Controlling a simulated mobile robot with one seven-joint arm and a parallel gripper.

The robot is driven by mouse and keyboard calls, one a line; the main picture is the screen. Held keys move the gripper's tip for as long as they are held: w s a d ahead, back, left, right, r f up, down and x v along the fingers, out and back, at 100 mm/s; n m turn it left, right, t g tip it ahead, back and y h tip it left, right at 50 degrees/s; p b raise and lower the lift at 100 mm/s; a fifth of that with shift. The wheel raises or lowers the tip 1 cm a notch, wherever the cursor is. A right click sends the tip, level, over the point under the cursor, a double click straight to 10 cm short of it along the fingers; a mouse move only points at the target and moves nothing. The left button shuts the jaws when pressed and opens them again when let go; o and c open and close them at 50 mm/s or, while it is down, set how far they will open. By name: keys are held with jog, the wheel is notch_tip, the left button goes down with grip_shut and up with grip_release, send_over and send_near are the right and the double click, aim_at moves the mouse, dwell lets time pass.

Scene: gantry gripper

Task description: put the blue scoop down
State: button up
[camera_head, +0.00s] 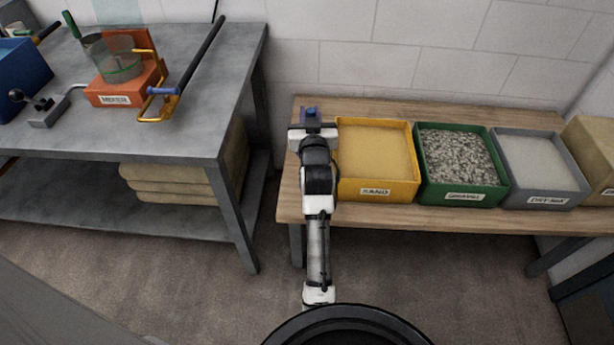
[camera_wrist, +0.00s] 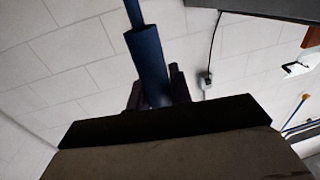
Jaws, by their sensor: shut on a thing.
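The blue scoop (camera_head: 309,112) shows only as a small blue part at the end of my arm in the head view, at the left end of the wooden bench. In the wrist view a dark blue handle (camera_wrist: 151,62) stands up between the dark fingers. My gripper (camera_head: 310,124) is shut on it; its fingers also show in the wrist view (camera_wrist: 157,92). The rest of the scoop is hidden, and I cannot tell whether it touches the bench.
On the wooden bench (camera_head: 440,217), right of my gripper, stand a yellow sand bin (camera_head: 375,191), a green gravel bin (camera_head: 462,198) and a grey dry-mix bin (camera_head: 545,201). A grey metal table (camera_head: 190,125) with an orange mixer (camera_head: 112,99) is at left, across a gap.

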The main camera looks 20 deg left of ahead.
notch_tip(320, 180, down, 14)
jog(key=shift+f, duration=0.1)
jog(key=shift+f+b, duration=0.9)
jog(key=shift+f, duration=1.45)
jog(key=shift+f, duration=0.2)
jog(key=o, duration=0.9)
jog(key=shift+r, duration=0.2)
